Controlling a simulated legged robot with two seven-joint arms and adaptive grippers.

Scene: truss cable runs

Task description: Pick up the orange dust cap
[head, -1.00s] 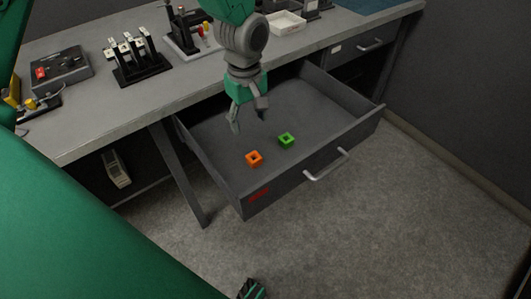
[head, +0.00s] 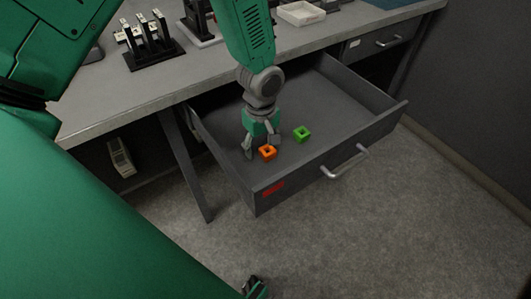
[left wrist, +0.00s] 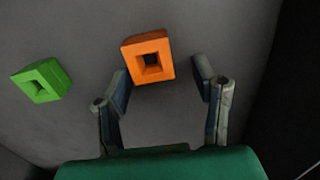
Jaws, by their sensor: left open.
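The orange dust cap (head: 267,153) is a small square block with a square hole. It lies on the floor of the open drawer (head: 330,100), near the front left. My left gripper (head: 260,147) is open and empty, pointing down over the drawer beside the cap. In the left wrist view, the orange cap (left wrist: 148,58) appears between and slightly beyond the two open fingertips (left wrist: 160,72). Whether a finger touches it I cannot tell. My right gripper is not identifiable in these frames.
A similar green cap (head: 301,133) lies to the right of the orange one and also shows in the left wrist view (left wrist: 41,81). The drawer's front wall with its handle (head: 345,162) is close by. The bench top (head: 110,105) overhangs behind.

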